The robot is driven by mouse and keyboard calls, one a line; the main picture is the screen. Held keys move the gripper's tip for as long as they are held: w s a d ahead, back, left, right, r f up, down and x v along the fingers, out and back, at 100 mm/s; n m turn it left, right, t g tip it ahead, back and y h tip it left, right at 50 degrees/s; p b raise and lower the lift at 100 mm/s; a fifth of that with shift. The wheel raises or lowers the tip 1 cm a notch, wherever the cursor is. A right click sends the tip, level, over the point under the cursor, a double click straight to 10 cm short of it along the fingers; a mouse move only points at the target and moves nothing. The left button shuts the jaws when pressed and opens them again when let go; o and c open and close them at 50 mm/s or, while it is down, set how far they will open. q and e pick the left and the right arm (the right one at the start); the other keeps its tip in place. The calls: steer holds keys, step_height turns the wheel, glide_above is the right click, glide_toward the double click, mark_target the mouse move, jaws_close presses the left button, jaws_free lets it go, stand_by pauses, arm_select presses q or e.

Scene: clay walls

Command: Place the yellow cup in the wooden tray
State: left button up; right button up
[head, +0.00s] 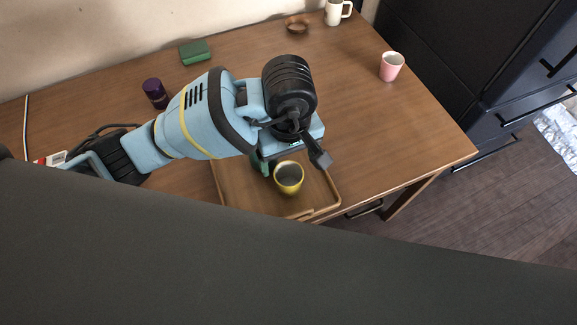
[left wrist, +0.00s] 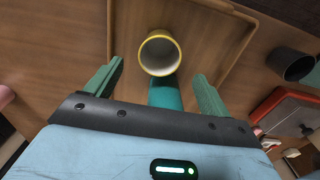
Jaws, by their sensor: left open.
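The yellow cup (head: 289,180) appears inside the wooden tray (head: 334,190), its opening facing up. In the left wrist view the cup (left wrist: 160,52) shows its yellow rim and pale inside, within the rim of the tray (left wrist: 112,30). My left gripper (left wrist: 157,85) is open, its green fingers to either side and the cup apart from them, ahead of the gap. In the head view the left gripper (head: 288,163) is just above the cup. A teal shape (left wrist: 165,93) shows between the fingers; I cannot tell what it is. My right gripper is not in view.
A purple cup (head: 155,92), a green box (head: 195,51), a brown ring-shaped dish (head: 297,24), a white mug (head: 337,12) and a pink cup (head: 391,66) stand on the wooden table (head: 400,120). The table's right middle is clear. Dark cabinets (head: 440,60) stand at the right.

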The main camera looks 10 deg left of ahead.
arm_select(q)
steer(key=shift+r, duration=2.25)
